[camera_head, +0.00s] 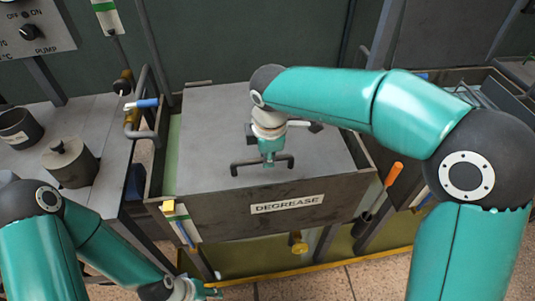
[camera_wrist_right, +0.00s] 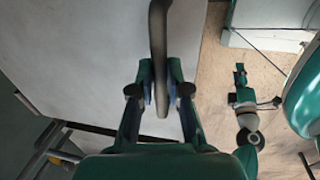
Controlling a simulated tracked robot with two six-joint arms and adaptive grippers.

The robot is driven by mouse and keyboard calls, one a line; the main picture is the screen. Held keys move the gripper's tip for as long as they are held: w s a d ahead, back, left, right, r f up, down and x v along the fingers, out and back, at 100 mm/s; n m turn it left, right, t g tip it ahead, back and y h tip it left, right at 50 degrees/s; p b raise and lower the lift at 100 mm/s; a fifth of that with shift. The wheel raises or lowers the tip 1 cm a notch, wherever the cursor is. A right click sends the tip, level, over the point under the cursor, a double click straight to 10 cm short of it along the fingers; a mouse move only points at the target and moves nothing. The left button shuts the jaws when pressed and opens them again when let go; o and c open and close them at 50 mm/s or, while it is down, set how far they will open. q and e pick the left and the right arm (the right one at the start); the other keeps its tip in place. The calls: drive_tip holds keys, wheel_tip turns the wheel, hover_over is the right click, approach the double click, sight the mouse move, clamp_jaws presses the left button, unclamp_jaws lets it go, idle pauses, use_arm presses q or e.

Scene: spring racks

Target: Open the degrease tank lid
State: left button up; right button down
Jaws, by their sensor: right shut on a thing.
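The degrease tank (camera_head: 230,222) has a grey front wall with a "DEGREASE" label (camera_head: 287,203). Its flat grey lid (camera_head: 215,130) covers most of the top, with a greenish strip showing along the left side. I cannot tell how far the lid is raised. My right gripper (camera_head: 268,158) is shut on the dark bar handle (camera_head: 235,168) near the lid's front. The right wrist view shows the handle (camera_wrist_right: 158,40) between the fingers (camera_wrist_right: 160,90), with the pale lid (camera_wrist_right: 80,60) behind. My left gripper (camera_head: 205,291) is low, in front of the tank and apart from it; its fingers are too small to read.
A bench (camera_head: 105,180) with a lidded dark pot (camera_head: 70,162) and an open pot (camera_head: 20,127) stands at left. Blue-handled pipework (camera_head: 143,104) is beside the tank's left side. An orange handle (camera_head: 394,173) is at right. Tiled floor (camera_head: 330,284) shows in front.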

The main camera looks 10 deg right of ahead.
drive_tip(key=w+r+p, duration=0.5)
drive_tip(key=r+p, duration=0.1)
drive_tip(key=r, duration=0.4)
drive_tip(key=w+r+p, duration=0.5)
drive_tip(key=r+p, duration=0.2)
drive_tip(key=r, duration=0.4)
drive_tip(key=shift+w+r, duration=0.15)
drive_tip(key=shift+w, duration=0.15)
